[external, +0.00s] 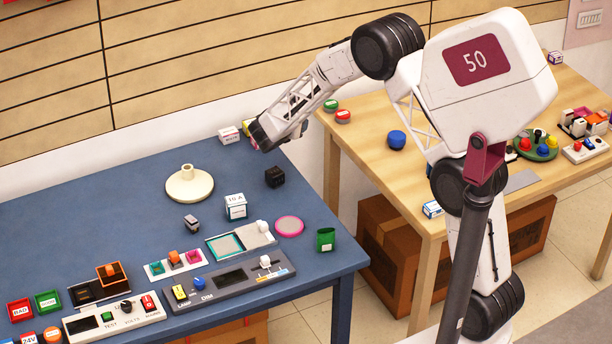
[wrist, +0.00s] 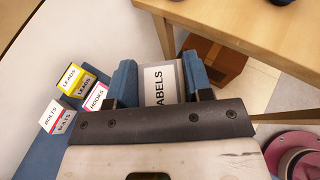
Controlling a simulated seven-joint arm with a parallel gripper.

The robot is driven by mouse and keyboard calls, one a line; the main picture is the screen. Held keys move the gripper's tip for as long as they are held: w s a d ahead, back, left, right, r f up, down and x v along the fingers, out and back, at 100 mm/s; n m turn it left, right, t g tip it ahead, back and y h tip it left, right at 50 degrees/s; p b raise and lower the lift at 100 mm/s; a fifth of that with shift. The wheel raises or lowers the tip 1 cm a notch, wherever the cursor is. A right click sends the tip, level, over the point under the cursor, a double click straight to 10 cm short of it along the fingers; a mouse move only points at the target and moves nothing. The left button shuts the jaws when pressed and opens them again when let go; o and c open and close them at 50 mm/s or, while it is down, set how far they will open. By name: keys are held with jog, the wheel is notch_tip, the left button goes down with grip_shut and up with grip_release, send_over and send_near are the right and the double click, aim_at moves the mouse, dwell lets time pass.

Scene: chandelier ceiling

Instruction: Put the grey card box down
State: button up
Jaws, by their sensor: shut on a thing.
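The grey card box (wrist: 160,88), with a pale label reading "LABELS" in part, sits between the two blue fingers of my gripper (wrist: 158,70) in the wrist view. The fingers are shut on its sides. In the external view my gripper (external: 262,137) is at the back corner of the blue table (external: 90,215); the box cannot be made out there. I cannot tell whether the box touches the table.
Small labelled boxes, including a bolts box (wrist: 52,116), a yellow leads box (wrist: 70,78) and a hooks box (wrist: 97,97), stand close left of my gripper. The wooden table (external: 365,108) is across a gap.

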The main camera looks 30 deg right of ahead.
jog(key=w+a+n+t+y, duration=0.1)
jog(key=a+n+t+y, duration=0.15)
jog(key=a, duration=1.25)
jog(key=n+t+y, duration=0.3)
jog(key=n+y, duration=0.5)
jog(key=y, duration=0.1)
send_over(145, 224)
jog(key=shift+r+h, duration=0.1)
jog(key=shift+h, duration=0.15)
jog(key=shift+f, duration=3.1)
jog(key=shift+f, duration=0.1)
jog(key=shift+f, duration=1.8)
